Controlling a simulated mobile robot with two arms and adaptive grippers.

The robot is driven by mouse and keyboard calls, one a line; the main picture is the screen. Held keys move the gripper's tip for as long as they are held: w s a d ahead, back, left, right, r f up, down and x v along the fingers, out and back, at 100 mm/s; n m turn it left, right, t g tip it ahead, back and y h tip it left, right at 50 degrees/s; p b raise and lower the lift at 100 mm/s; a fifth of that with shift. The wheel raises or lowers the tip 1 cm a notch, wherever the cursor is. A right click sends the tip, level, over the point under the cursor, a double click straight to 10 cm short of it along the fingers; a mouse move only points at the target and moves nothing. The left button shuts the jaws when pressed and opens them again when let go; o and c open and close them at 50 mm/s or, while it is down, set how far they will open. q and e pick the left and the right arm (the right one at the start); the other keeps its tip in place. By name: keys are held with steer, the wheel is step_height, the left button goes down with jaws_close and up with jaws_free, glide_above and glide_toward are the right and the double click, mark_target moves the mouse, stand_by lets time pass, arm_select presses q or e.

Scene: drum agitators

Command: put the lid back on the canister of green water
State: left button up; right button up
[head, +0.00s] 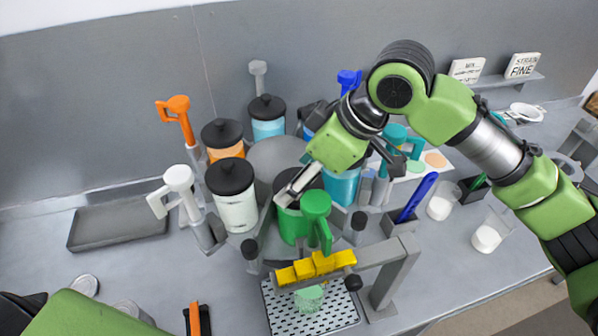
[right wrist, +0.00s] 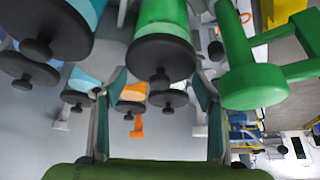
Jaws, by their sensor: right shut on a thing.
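The green canister (head: 288,228) stands on the round grey carousel, just behind a green handled drum agitator (head: 316,208). Its black lid (head: 284,184) sits at the canister's top, level, partly hidden by my right gripper (head: 298,186). I cannot tell whether the lid is fully seated. Part of my left arm shows at the lower left, but its gripper is out of view.
Other lidded canisters, white (head: 237,210), orange (head: 225,148) and blue (head: 268,128), crowd around. Coloured handles stand beside them. A yellow bar (head: 315,268) is in front, above a perforated drip tray (head: 275,318). Glasses stand at right (head: 488,238).

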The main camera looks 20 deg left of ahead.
stand_by(0.4)
steer(key=o, duration=1)
steer(key=shift+a, duration=0.1)
steer(key=shift+o, duration=0.2)
steer(key=o, duration=0.4)
steer(key=shift+o, duration=0.2)
steer(key=shift+r, duration=3.5)
jaws_close()
